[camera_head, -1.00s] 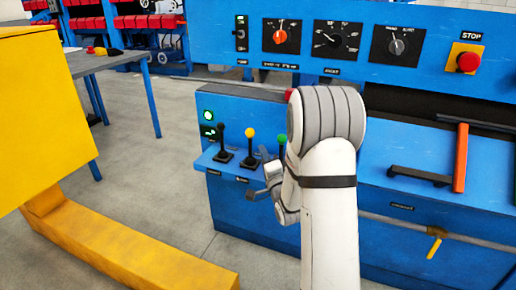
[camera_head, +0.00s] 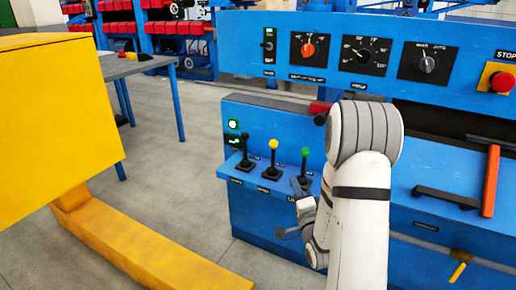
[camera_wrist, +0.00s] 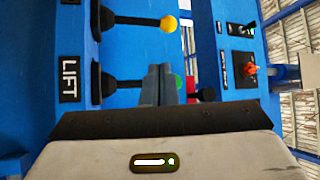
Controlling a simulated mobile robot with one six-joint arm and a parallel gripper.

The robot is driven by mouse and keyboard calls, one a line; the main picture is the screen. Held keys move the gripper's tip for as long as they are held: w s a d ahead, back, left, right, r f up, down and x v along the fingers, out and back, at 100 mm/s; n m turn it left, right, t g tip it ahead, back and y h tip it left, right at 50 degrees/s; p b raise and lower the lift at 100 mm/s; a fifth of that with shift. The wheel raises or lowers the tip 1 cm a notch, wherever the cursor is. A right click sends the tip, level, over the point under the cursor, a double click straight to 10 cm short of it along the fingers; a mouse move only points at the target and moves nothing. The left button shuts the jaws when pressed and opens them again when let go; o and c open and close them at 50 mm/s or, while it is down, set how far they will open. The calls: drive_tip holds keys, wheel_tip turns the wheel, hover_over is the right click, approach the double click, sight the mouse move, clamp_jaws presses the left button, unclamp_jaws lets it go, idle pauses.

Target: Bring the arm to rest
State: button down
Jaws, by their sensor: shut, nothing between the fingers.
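My gripper (camera_head: 300,187) is by the green-knobbed lever (camera_head: 305,164) on the blue panel's lower shelf, in the head view. My white and grey arm hides part of the panel behind it. In the wrist view my gripper's fingers (camera_wrist: 160,82) are together and empty. The green knob (camera_wrist: 178,82) shows partly behind them; whether they touch it I cannot tell. The yellow-knobbed lever (camera_head: 273,160) and a black-knobbed lever (camera_head: 247,152) stand left of it. A "LIFT" label (camera_wrist: 69,79) shows in the wrist view.
The upper panel carries several dials (camera_head: 365,55) and a red stop button (camera_head: 502,82). An orange handle (camera_head: 491,181) and black bar (camera_head: 447,197) are at right. A yellow block (camera_head: 58,120) stands at left. Floor (camera_head: 190,200) is clear between it and the panel.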

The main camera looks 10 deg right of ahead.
drive_tip(key=s+a+r+n+g+h+p, duration=0.1)
drive_tip(key=a+r+n+g+p, duration=0.2)
drive_tip(key=r+p, duration=0.55)
drive_tip(key=s+r+n+g+p, duration=0.1)
drive_tip(key=r+n+g+p, duration=0.35)
drive_tip(key=r+p, duration=0.4)
drive_tip(key=s+a+r+n+g+p, duration=0.3)
drive_tip(key=s+r+g+p, duration=0.2)
drive_tip(key=s+r+p, duration=0.3)
drive_tip(key=s+a+r+n+g+p, duration=0.4)
drive_tip(key=s+r+g+p, duration=0.2)
drive_tip(key=s+r, duration=0.6)
drive_tip(key=s+p, duration=0.2)
drive_tip(key=s, duration=0.1)
drive_tip(key=shift+s+a+y+p, duration=0.15)
drive_tip(key=shift+s+y+p, duration=0.15)
drive_tip(key=shift+p, duration=0.05)
